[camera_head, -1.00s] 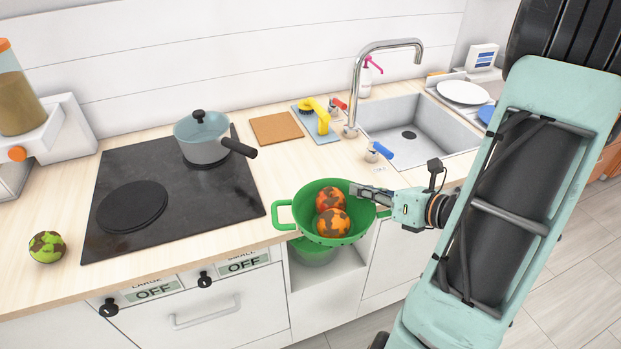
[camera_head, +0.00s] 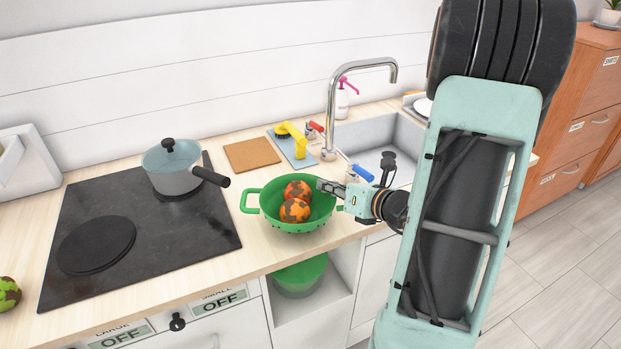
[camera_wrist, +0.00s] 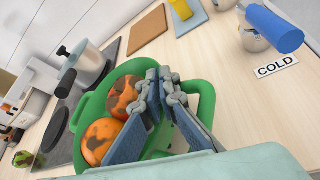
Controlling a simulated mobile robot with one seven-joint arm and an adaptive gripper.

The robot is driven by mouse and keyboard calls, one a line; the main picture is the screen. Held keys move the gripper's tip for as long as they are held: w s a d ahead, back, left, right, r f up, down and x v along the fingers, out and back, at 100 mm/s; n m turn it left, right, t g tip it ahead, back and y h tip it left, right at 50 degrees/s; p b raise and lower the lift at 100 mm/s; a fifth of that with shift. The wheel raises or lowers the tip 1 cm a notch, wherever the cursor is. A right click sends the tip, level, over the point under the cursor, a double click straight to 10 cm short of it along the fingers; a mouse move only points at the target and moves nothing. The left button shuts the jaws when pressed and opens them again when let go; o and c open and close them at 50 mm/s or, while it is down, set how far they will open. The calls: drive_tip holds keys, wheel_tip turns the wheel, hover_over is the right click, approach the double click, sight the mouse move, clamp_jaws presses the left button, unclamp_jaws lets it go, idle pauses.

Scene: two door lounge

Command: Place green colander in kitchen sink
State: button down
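The green colander (camera_head: 291,226) is upright at the counter's front edge, left of the sink, with two orange-and-brown mottled balls (camera_head: 298,190) inside. My gripper (camera_head: 325,187) reaches in from the right and is shut on the colander's right side. In the wrist view the fingers (camera_wrist: 163,88) close around the colander's rim or handle (camera_wrist: 205,103); the exact contact is partly hidden. I cannot tell whether the colander's base touches the counter. The kitchen sink (camera_head: 360,134) is behind and right of the colander, partly hidden by my arm.
A tap (camera_head: 333,105) arches over the sink's left side. A blue-handled cold knob (camera_head: 362,173) stands between colander and sink. A lidded pot (camera_head: 172,172) is on the black hob (camera_head: 140,235). A brown board (camera_head: 252,155) and yellow brush (camera_head: 293,139) lie behind. A green-lidded container (camera_head: 300,275) sits below.

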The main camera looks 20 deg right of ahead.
sight(311, 179)
drive_tip(key=w, duration=0.2)
drive_tip(key=w+a, duration=0.1)
drive_tip(key=w, duration=0.3)
drive_tip(key=shift+a+r, duration=0.1)
drive_tip(key=shift+a, duration=0.2)
drive_tip(key=shift+f, duration=0.75)
drive_tip(key=c, duration=2.7)
unclamp_jaws()
drive_tip(key=shift+f, duration=0.3)
drive_tip(key=o, duration=0.5)
drive_tip(key=shift+r, duration=0.1)
drive_tip(key=shift+o, duration=0.2)
